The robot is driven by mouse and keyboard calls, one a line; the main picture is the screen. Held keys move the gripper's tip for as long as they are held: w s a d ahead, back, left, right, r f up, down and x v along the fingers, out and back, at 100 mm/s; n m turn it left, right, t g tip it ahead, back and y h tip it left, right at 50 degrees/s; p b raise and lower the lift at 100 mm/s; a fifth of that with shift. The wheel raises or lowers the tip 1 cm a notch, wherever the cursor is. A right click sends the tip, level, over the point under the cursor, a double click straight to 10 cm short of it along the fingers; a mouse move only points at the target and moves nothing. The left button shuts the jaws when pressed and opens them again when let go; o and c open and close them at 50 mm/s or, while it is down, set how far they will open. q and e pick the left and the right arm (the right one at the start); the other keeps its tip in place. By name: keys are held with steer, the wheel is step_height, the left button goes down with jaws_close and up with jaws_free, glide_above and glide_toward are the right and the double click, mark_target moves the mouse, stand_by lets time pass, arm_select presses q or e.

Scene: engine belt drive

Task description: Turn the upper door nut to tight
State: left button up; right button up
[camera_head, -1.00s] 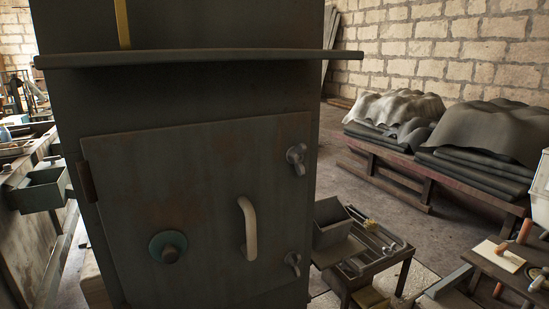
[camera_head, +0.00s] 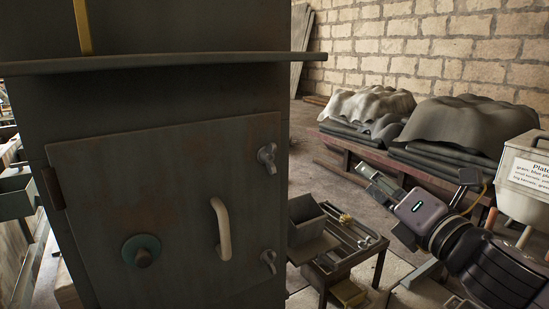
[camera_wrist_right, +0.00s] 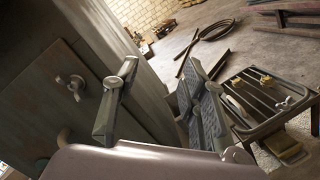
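The upper door nut (camera_head: 267,157) is a grey wing nut at the upper right edge of the closed dark metal door (camera_head: 150,200). A matching lower nut (camera_head: 268,261) sits below it, and a pale curved handle (camera_head: 222,228) is between them and to the left. My right gripper (camera_head: 378,184) is to the right of the door, apart from both nuts. In the right wrist view its two fingers (camera_wrist_right: 162,100) are spread with nothing between them. A wing nut, apparently the upper one (camera_wrist_right: 77,87), shows left of the fingers there. My left gripper is out of view.
A ledge (camera_head: 170,62) juts out above the door. A low table (camera_head: 345,250) with a metal box and tools stands right of the cabinet, below my right gripper. Covered stacks (camera_head: 455,130) lie behind. A labelled bin (camera_head: 525,180) is at the far right.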

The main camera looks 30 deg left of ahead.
steer(key=s+a+r+n+g+y, duration=0.1)
steer(key=s+r+n, duration=0.1)
steer(key=s+n, duration=0.15)
steer(key=s+a+r+n+g, duration=0.1)
steer(key=s+r+n, duration=0.15)
steer(key=s, duration=0.25)
steer(key=n+g, duration=0.1)
steer(key=n, duration=0.5)
glide_toward(270, 156)
steer(key=shift+m, duration=0.3)
steer(key=p+x, duration=0.6)
steer(key=x, duration=0.2)
steer(key=shift+w+a, duration=0.2)
steer(key=shift+a, duration=0.05)
jaws_close()
